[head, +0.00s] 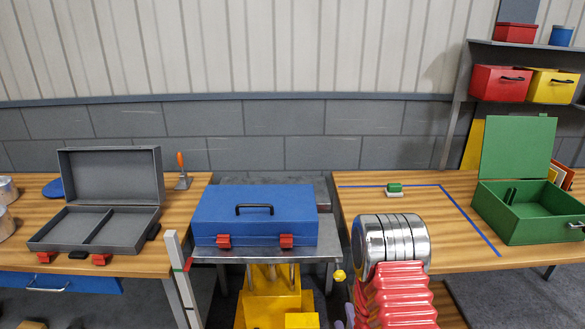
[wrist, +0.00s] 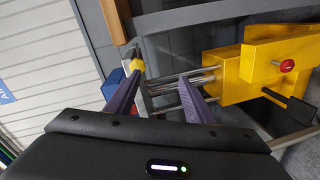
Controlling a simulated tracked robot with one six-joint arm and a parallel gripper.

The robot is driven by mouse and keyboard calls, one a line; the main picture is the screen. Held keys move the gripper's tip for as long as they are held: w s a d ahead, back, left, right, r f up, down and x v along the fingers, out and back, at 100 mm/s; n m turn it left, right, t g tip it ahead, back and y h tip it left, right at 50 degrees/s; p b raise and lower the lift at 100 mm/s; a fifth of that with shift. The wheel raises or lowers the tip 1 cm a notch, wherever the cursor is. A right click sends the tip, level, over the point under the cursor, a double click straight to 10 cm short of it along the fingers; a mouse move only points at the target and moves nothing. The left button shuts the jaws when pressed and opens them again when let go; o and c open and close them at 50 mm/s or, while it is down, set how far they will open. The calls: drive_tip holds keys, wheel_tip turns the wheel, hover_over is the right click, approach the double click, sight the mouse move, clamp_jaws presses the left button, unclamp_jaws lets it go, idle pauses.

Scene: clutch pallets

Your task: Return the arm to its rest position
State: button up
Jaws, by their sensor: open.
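My arm shows in the head view as a silver banded cylinder (head: 390,243) above red ribbed sleeves (head: 398,295), at the lower right of centre, in front of the right bench. My gripper (wrist: 160,76) shows in the wrist view with its two purple fingers spread apart and nothing between them. Beyond the fingers are metal rods and a yellow lift base (wrist: 232,76) with a red knob (wrist: 288,66). In the head view the gripper is mostly hidden or out of frame.
A closed blue toolbox (head: 255,212) stands on the metal lift table (head: 320,247). An open grey case (head: 110,180) and an orange-handled tool (head: 181,168) are on the left bench. An open green box (head: 525,215) and a small green-topped item (head: 394,189) are on the right bench.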

drive_tip(key=s+f+m+g, duration=0.6)
drive_tip(key=f+g, duration=0.3)
drive_tip(key=f, duration=0.3)
drive_tip(key=s+r+m, duration=0.2)
drive_tip(key=s+r, duration=0.3)
drive_tip(key=r, duration=0.9)
drive_tip(key=s+r+m+g, duration=0.1)
drive_tip(key=s+r+m, duration=0.2)
drive_tip(key=r, duration=1)
drive_tip(key=s+r+m, duration=0.3)
drive_tip(key=s+r, duration=0.5)
drive_tip(key=r, duration=0.6)
drive_tip(key=shift+r+g, duration=0.35)
drive_tip(key=shift+g, duration=0.05)
